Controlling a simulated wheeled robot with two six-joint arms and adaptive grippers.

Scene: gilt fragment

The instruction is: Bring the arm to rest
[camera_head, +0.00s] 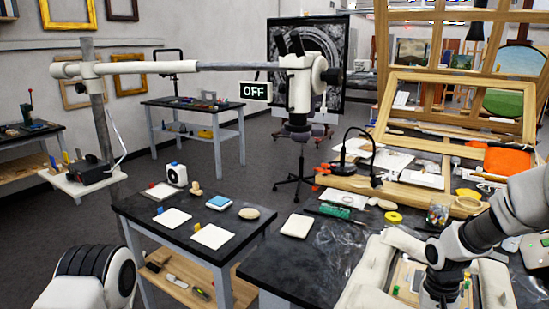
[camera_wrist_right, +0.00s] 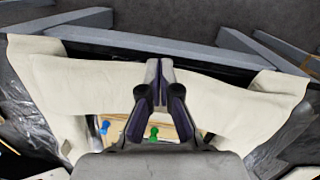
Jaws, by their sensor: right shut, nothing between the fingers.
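My right arm (camera_head: 490,225) comes in from the right edge and bends down over the cloth-covered work on the table. My right gripper (camera_head: 440,292) is low over it at the bottom right. In the wrist view the right gripper's fingers (camera_wrist_right: 157,98) are together with nothing between them. A cream cloth (camera_wrist_right: 90,85) lies around an opening below the fingers, where wood and a green pin (camera_wrist_right: 154,132) and a blue pin (camera_wrist_right: 104,127) show. Whether the fingertips touch anything is unclear. Part of my left arm shows at the bottom left; its gripper is out of view.
A white boom arm (camera_head: 140,68) with a hanging head and an OFF sign (camera_head: 255,91) spans the upper left. The dark worktable (camera_head: 310,258) bears a gilt frame (camera_head: 452,82), a black lamp (camera_head: 358,150) and a jar (camera_head: 438,213). A side table (camera_head: 150,212) holds white pads.

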